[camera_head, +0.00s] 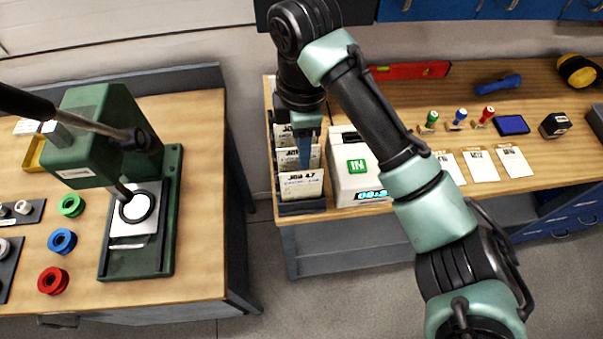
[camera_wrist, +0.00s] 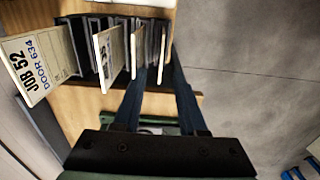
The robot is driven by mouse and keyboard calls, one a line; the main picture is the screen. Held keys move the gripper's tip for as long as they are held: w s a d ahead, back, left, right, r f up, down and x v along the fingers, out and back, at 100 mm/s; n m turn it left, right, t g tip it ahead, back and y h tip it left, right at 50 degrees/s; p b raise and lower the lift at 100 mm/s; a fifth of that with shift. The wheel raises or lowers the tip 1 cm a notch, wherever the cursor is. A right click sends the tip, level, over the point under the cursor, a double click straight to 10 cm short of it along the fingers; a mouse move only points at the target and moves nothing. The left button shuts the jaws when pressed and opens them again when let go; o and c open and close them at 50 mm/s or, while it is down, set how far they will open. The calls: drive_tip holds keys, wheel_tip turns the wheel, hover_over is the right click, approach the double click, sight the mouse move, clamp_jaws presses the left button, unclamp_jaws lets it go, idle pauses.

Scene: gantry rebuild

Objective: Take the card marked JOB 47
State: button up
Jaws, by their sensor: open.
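The card whose heading appears to read JOB 47 (camera_head: 302,186) stands in the front slot of a dark card rack (camera_head: 300,208) in the head view. My gripper (camera_head: 304,164) is open and points down at the rack, by the top of the front card. In the wrist view my open gripper (camera_wrist: 161,78) has its fingers on either side of the rightmost card, seen nearly edge-on (camera_wrist: 164,45). Contact cannot be told. A card reading JOB 52 (camera_wrist: 40,62) is at the left.
A white box with a green label (camera_head: 358,166) stands close to the right of the rack. Stamps (camera_head: 458,120), an ink pad (camera_head: 511,125) and paper slips (camera_head: 480,166) lie further right. A green press (camera_head: 110,150) stands on the left bench, across a floor gap.

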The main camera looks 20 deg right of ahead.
sight(303, 184)
wheel_tip(303, 184, down, 7)
drive_tip(key=shift+s+d+f+b, duration=0.1)
drive_tip(key=shift+s+f+b, duration=0.1)
drive_tip(key=shift+b, duration=0.9)
drive_tip(key=shift+w+f+p, duration=0.1)
drive_tip(key=shift+f+p, duration=0.85)
drive_tip(key=shift+f, duration=1.8)
clamp_jaws()
